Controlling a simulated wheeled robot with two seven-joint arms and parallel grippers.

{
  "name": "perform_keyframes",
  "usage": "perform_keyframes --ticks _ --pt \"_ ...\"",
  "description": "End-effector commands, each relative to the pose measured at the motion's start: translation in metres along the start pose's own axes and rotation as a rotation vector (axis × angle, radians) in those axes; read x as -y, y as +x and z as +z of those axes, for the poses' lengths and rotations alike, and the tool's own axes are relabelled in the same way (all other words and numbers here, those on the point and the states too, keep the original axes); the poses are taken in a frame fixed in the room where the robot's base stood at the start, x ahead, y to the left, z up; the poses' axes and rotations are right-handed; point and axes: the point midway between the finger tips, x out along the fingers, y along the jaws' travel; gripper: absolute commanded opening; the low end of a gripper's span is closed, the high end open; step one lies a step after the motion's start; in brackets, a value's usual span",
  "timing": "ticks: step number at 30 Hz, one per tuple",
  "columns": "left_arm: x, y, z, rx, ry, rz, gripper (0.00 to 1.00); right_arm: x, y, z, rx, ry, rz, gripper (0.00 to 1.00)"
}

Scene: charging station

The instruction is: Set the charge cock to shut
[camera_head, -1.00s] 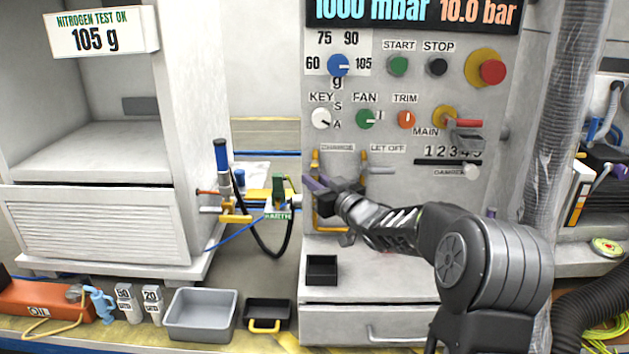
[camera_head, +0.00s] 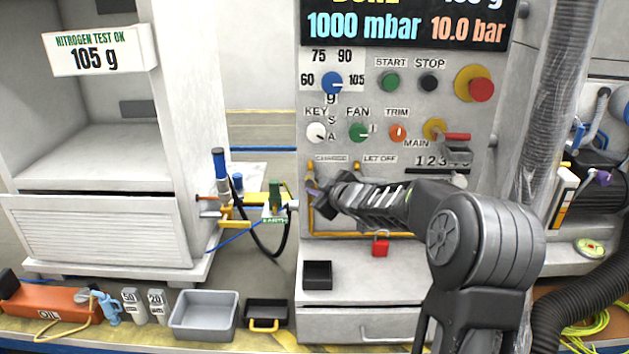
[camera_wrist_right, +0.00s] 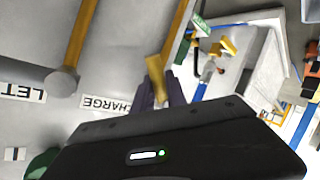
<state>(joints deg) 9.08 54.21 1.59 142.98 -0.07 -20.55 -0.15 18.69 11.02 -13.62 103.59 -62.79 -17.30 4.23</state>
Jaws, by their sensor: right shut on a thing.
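The charge cock (camera_wrist_right: 154,70) shows in the right wrist view as a yellow lever between my purple fingertips, below the CHARGE label (camera_wrist_right: 106,103) in the panel's sense. My right gripper (camera_wrist_right: 160,92) is shut on it. In the head view my right gripper (camera_head: 316,190) is at the left edge of the panel, just under the CHARGE label (camera_head: 331,158). The gripper and forearm hide most of the cock there, so its exact angle is hard to tell. My left gripper is in neither view.
The LET OFF label (camera_head: 381,158) is right of CHARGE, with its cock behind my forearm. A red padlock (camera_head: 380,245) hangs below. A black hose (camera_head: 262,243) and blue-handled valve (camera_head: 219,165) stand left. A small black tray (camera_head: 317,274) sits on the ledge below.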

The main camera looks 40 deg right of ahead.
Motion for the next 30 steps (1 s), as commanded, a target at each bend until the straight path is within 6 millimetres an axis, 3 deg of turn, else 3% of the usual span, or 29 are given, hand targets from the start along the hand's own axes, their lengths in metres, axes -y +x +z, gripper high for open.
perform_keyframes --ticks 14,30 --pt "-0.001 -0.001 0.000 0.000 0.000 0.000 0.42 -0.008 -0.005 -0.001 0.193 -0.288 0.001 0.00" --pt "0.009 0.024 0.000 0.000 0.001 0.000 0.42 -0.014 -0.009 -0.006 0.408 -0.614 0.001 0.00"
